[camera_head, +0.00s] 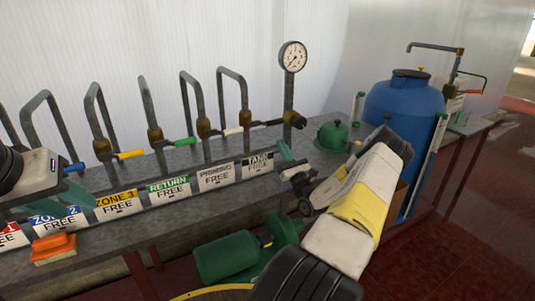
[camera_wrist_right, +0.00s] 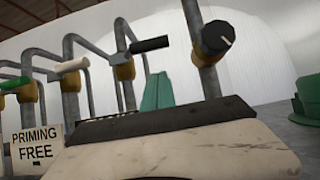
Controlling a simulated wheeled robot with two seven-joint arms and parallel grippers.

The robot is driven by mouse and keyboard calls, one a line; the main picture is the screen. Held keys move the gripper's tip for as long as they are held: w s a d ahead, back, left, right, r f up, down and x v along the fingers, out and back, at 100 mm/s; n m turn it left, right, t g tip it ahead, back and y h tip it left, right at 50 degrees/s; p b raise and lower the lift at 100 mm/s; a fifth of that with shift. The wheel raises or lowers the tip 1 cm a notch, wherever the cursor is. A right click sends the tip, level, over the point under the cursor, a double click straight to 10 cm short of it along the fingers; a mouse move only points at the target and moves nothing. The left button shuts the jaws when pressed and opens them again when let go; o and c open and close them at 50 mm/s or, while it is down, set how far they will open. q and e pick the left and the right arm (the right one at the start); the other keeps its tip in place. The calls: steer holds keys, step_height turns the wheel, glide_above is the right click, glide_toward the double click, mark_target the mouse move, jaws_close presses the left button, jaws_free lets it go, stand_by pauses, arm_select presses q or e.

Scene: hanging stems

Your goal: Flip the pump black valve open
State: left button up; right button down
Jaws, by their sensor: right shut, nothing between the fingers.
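The black valve handle (camera_head: 268,122) sticks out to the right from a brass valve body on the last pipe loop. In the right wrist view the black handle (camera_wrist_right: 149,45) lies nearly level, tilted slightly up to the right. My right gripper (camera_head: 285,152) is below and a little right of it, in front of the sign partly reading "TANK". Its teal fingers (camera_wrist_right: 157,92) are together and empty, pointing up below the handle with a visible gap. My left gripper (camera_head: 72,192) is at the far left by the signs; its finger opening is unclear.
White (camera_head: 233,131), green (camera_head: 186,142), yellow (camera_head: 131,154) and blue (camera_head: 75,168) handles line up leftward. A gauge pipe (camera_head: 289,92) with a black knob (camera_wrist_right: 217,37) stands right of the black handle. An orange block (camera_head: 53,248), green pump (camera_head: 230,258) and blue barrel (camera_head: 400,103) are nearby.

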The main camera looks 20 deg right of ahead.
steer(key=shift+w+r, duration=0.35)
steer(key=shift+r, duration=0.45)
steer(key=shift+w+r, duration=0.3)
steer(key=shift+r, duration=0.45)
steer(key=shift+w+r, duration=0.35)
steer(key=shift+r, duration=0.45)
steer(key=shift+r, duration=0.1)
steer(key=shift+d+r+n+g+y, duration=0.1)
steer(key=shift+r+n+g+y, duration=0.15)
steer(key=shift+r+n+y, duration=0.5)
steer(key=shift+d+r+n+g+y, duration=0.25)
steer(key=shift+n+y, duration=0.55)
steer(key=shift+n, duration=0.65)
steer(key=shift+r+n+g+y, duration=0.2)
steer(key=shift+r+n+y, duration=0.45)
steer(key=shift+n, duration=0.45)
step_height(320, 180, up, 9)
steer(key=n+g+y, duration=0.5)
steer(key=n+g, duration=0.4)
steer(key=n, duration=0.8)
glide_above(279, 120)
steer(key=s+a, duration=0.2)
steer(key=a, duration=0.3)
steer(key=shift+s+a+r+n+h, duration=0.2)
steer(key=shift+a+r+n+h, duration=0.1)
steer(key=shift+a+n, duration=0.4)
steer(key=shift+a+g, duration=0.1)
steer(key=shift+g, duration=0.2)
